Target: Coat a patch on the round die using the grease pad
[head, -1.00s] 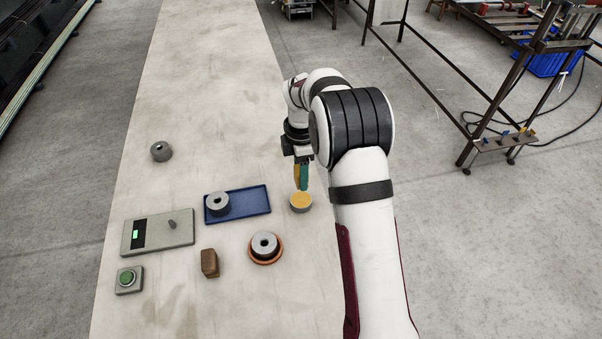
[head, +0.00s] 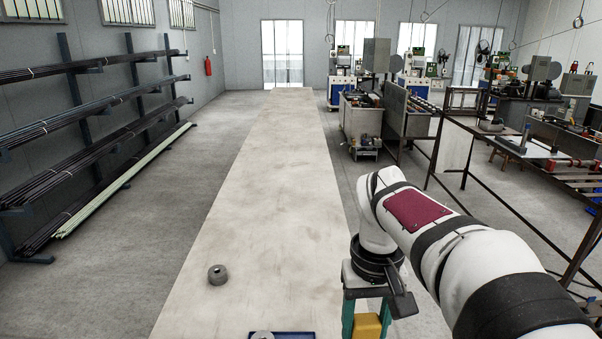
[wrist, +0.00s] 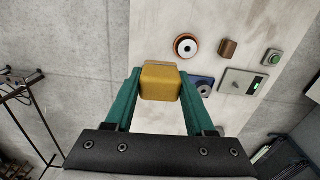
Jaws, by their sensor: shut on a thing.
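My gripper (wrist: 160,88) is shut on a yellow block-shaped pad (wrist: 160,81), held between its teal fingers. In the head view the pad (head: 367,326) shows at the bottom edge, high above the table. One ring (wrist: 187,48) sits on an orange round base, apart from the pad in the wrist view.
The blue tray (wrist: 207,81) is partly behind a finger in the wrist view. The table's far length (head: 275,180) is clear.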

